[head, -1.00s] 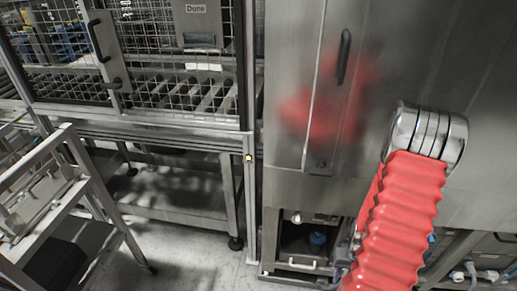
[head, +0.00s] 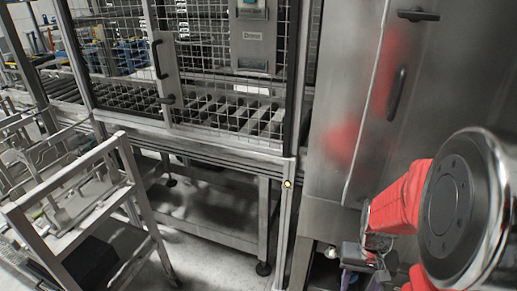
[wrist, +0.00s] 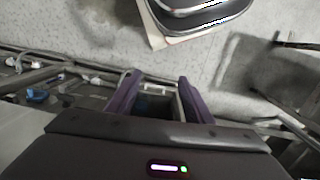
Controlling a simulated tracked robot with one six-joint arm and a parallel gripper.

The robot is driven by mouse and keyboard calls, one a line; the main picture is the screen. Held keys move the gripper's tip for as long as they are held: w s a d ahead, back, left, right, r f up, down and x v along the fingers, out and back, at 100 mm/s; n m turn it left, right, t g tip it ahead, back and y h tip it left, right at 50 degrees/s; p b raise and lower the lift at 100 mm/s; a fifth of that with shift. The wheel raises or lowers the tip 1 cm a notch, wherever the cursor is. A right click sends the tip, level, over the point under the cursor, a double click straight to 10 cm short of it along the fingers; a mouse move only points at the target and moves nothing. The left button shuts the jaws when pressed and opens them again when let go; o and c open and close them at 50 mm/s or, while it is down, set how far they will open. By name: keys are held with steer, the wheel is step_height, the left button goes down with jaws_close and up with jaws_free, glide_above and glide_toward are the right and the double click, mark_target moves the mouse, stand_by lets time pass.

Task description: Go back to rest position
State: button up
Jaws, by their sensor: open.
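My gripper shows in the wrist view (wrist: 155,92), with its two purple fingers spread apart and nothing between them. A small part of it, dark and purple, shows low in the head view (head: 358,258), below my red-sleeved arm at the right. The arm is in front of a steel washer cabinet (head: 345,110), whose door mirrors its red sleeve. I cannot tell the gap between the arm and the cabinet.
A mesh guard door (head: 115,50) with a black handle encloses a roller conveyor (head: 235,115) at the back. A metal rack (head: 135,175) stands at the left. Grey floor shows between the rack and the steel frame (head: 205,225).

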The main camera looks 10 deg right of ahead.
steer(key=a+r+n+t, duration=0.5)
steer(key=a+r+t, duration=0.1)
steer(key=a+r, duration=1.2)
step_height(320, 180, up, 4)
steer(key=shift+s+f+t, duration=0.1)
steer(key=shift+s+t, duration=0.2)
steer(key=shift+c, duration=0.4)
